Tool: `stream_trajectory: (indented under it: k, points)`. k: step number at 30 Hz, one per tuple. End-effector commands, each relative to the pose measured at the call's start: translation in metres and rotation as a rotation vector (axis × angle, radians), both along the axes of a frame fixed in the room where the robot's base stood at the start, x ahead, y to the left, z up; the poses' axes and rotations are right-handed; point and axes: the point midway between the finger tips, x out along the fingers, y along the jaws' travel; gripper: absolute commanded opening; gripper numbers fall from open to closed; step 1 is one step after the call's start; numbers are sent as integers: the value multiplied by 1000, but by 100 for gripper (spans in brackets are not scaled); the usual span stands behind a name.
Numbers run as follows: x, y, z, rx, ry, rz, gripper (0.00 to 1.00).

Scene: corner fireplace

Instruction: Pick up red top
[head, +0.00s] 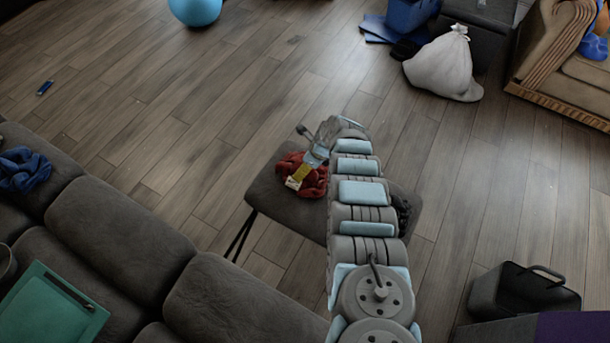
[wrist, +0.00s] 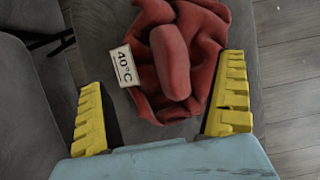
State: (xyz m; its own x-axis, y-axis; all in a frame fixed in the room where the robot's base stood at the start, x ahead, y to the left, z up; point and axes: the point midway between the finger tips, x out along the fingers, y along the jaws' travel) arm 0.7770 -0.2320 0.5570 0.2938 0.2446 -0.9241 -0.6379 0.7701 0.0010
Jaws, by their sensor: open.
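The red top (head: 304,174) lies crumpled on a dark grey padded seat (head: 272,200) in the middle of the head view. It fills the upper middle of the wrist view (wrist: 203,48), with a white tag reading "40°C" (wrist: 124,66) at its left edge. My gripper (head: 303,172) is over the top in the head view. In the wrist view its yellow fingers (wrist: 165,115) are wide open, with part of the red fabric between and beyond them. The gripper appears empty. Whether the fingers touch the fabric I cannot tell.
A dark crumpled item (head: 402,212) lies on the seat's right side, partly behind my arm. A grey sofa (head: 120,226) runs along the left, with a green case (head: 50,312) on it. A black bag (head: 522,292) stands at the lower right. The wooden floor beyond the seat is mostly clear.

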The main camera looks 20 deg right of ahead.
Motion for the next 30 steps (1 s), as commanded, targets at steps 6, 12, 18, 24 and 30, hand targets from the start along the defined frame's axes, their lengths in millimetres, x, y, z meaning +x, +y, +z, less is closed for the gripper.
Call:
stream_trajectory:
  k: [6, 12, 18, 24, 30]
  points:
    - [2, 1, -9, -1, -2, 1, 100]
    - [5, 5, -27, -2, -3, 0, 100]
    - [9, 9, -43, -1, -2, 0, 100]
    - [12, 12, -50, -1, -1, -2, 100]
    - [12, 12, -48, -1, -1, -2, 100]
